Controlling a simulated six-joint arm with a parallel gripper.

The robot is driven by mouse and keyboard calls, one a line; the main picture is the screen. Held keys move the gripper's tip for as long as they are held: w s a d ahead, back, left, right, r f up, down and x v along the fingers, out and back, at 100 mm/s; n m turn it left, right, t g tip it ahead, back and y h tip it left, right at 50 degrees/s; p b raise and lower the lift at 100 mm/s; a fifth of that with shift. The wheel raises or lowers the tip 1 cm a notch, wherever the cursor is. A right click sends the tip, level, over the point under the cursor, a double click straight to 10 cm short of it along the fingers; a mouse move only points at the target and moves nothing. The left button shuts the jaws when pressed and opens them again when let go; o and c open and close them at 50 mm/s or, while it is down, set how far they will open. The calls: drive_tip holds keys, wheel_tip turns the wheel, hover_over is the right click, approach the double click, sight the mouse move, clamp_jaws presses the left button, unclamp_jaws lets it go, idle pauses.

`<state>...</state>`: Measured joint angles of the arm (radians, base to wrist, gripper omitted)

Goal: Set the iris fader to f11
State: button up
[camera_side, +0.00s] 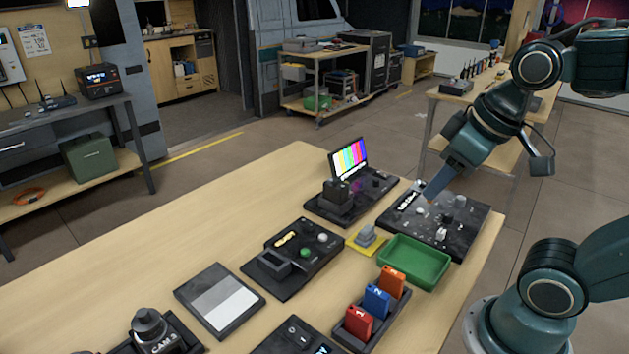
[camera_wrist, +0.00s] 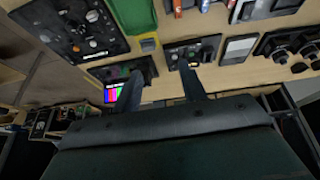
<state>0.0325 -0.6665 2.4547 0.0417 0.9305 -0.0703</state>
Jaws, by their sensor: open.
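I cannot make out the iris fader or any f11 mark; the panel markings are too small to read. A black control panel (camera_side: 437,222) with several knobs and a white label lies at the table's right end; it is at upper left in the wrist view (camera_wrist: 70,28). My gripper (camera_side: 431,196) is above this panel in the side view, tilted down, and appears apart from it. In the wrist view my gripper's two fingers (camera_wrist: 160,70) are spread with nothing between them. Another black panel (camera_side: 290,262) has a green knob, a white knob and a yellow strip.
A green tray (camera_side: 415,262) and a yellow pad with a grey block (camera_side: 366,236) lie between the panels. A rack holds numbered red, blue and orange blocks (camera_side: 377,300). A colour-bar screen (camera_side: 349,158) stands behind. A grey card (camera_side: 220,301) lies left; the table's left part is bare.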

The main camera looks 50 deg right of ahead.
sight(442, 230)
drive_tip(key=w+d+f+g, duration=0.3)
drive_tip(key=d+f+g, duration=0.1)
drive_tip(key=d, duration=0.4)
drive_tip(key=w+d+f+g, duration=0.4)
drive_tip(key=d+g, duration=0.1)
drive_tip(key=d, duration=0.3)
drive_tip(key=shift+w, duration=0.25)
drive_tip(key=shift+f, duration=0.1)
drive_tip(key=x, duration=1.3)
drive_tip(key=shift+s+a+f, duration=0.25)
drive_tip(key=shift+s, duration=0.05)
clamp_jaws()
